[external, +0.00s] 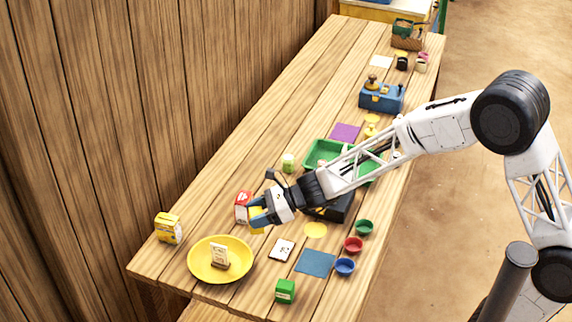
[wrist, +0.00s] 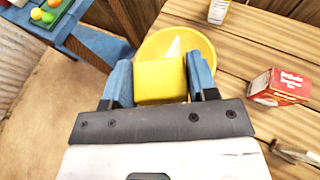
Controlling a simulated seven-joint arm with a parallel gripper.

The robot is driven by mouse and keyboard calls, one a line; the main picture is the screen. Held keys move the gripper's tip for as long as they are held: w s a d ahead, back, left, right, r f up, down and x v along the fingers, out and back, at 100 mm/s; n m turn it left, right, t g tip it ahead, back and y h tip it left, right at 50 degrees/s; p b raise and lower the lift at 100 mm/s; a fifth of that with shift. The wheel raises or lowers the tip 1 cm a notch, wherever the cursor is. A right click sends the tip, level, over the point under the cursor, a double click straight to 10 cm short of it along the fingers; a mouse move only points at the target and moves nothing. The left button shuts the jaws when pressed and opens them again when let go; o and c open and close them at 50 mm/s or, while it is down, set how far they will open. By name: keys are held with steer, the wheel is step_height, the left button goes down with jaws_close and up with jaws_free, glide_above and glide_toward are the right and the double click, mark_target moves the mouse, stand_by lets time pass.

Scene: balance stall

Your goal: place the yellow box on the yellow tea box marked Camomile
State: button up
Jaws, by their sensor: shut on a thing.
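My gripper (external: 259,213) is shut on a plain yellow box (external: 257,224). In the wrist view the yellow box (wrist: 160,83) sits between the two blue fingers of my gripper (wrist: 159,72). The yellow tea box (external: 168,228) stands at the far left of the table, beyond the yellow dish; its lettering is too small to read. Part of it shows at the top of the wrist view (wrist: 218,11). My gripper is to its right in the external view, apart from it.
A yellow dish (external: 196,268) holding a small card stand is near the tea box. A red box (external: 242,205) stands close beside my gripper; it also shows in the wrist view (wrist: 280,87). A green box (external: 285,290), blue mat (external: 316,262) and small bowls are nearer the front.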

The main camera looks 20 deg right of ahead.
steer(key=w+a+f+n+g, duration=0.1)
steer(key=w+a+n+g, duration=0.1)
steer(key=w+a, duration=0.6)
steer(key=a+g, duration=0.1)
steer(key=a, duration=0.3)
steer(key=shift+n, duration=0.3)
steer(key=shift+w+f, duration=0.1)
glide_above(166, 219)
steer(key=shift+d+f, duration=0.15)
steer(key=shift+f, duration=0.55)
steer(key=shift+w, duration=0.1)
steer(key=shift+f, duration=0.15)
stand_by(0.3)
steer(key=shift+f, duration=1.65)
steer(key=shift+f, duration=0.15)
steer(key=o, duration=0.9)
